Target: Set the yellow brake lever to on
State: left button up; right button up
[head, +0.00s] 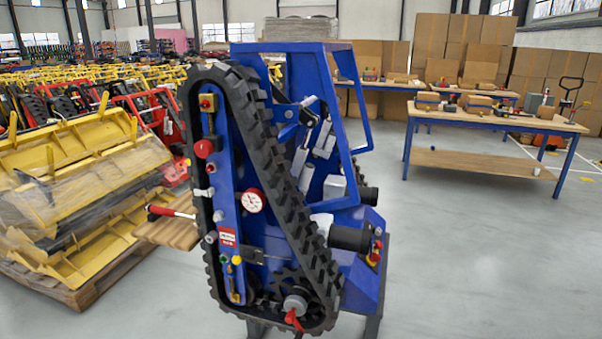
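A blue tracked carrier (228,180) stands upright in the middle of the head view, with a black rubber track (275,150) looped around its blue side panel. What looks like the yellow brake lever (235,285) is low on this panel, near the track's lower left. It is small and stands roughly upright, with a yellow knob (237,260) at its top. Any on or off marking is too small to read. Neither of my grippers is in view.
The panel also carries a round gauge (252,201), a red knob (204,149), a red-gripped lever (170,211) sticking out left and a red handle (293,319) at the bottom. Yellow attachments (75,170) crowd the left. Clear floor lies right, before a workbench (490,120).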

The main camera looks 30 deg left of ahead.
aim_at(237, 258)
jog(key=u, duration=1)
